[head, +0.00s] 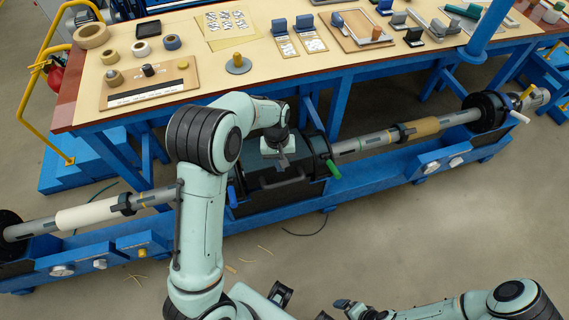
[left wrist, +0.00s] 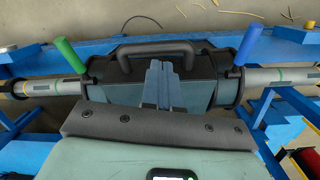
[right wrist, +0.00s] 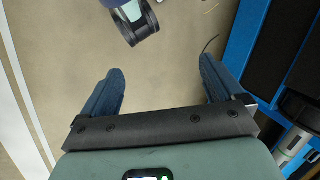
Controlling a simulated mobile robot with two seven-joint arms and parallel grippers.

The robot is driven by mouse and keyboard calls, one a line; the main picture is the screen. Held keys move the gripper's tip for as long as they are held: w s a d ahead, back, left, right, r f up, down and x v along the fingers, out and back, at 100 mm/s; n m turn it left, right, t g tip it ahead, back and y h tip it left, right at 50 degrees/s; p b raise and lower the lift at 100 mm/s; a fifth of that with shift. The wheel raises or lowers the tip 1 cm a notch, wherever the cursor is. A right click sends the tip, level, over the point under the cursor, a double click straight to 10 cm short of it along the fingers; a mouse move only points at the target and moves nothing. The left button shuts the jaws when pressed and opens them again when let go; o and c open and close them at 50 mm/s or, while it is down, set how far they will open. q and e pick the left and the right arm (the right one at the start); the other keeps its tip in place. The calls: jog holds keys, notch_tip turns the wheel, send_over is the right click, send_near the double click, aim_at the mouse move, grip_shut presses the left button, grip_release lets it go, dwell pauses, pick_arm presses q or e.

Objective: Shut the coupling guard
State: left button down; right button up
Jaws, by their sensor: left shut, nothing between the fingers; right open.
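The coupling guard (head: 250,190) is a dark cover with a black bar handle (head: 285,183), in the middle of the blue winder. In the left wrist view the guard (left wrist: 205,90) spans between the two shaft ends, its handle (left wrist: 158,50) on the far side. It looks lowered over the coupling; whether it is fully seated I cannot tell. My left gripper (head: 283,162) is shut and empty, its fingertips (left wrist: 160,65) over the guard, just short of the handle; contact is unclear. My right gripper (right wrist: 162,80) is open and empty above the floor.
A green lever (head: 333,169) and a blue lever (head: 231,196) flank the guard. Shafts with a white roll (head: 88,214) and a brown roll (head: 425,127) run outward. A workbench (head: 180,75) with tools stands behind.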

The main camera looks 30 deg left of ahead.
pick_arm(q)
jog(key=w+r+n+p, duration=0.2)
jog(key=w+r, duration=0.1)
jog(key=n, duration=0.1)
send_near(286, 182)
notch_tip(286, 182, down, 5)
jog(key=shift+d+f, duration=0.15)
jog(key=shift+f, duration=0.05)
jog(key=shift+d+f, duration=0.1)
jog(key=shift+f, duration=0.55)
pick_arm(e)
jog(key=r, duration=0.1)
jog(key=w+r, duration=0.1)
jog(key=r, duration=0.1)
jog(key=shift+w+a+r, duration=0.1)
jog(key=shift+w+r, duration=0.05)
jog(key=shift+r, duration=0.1)
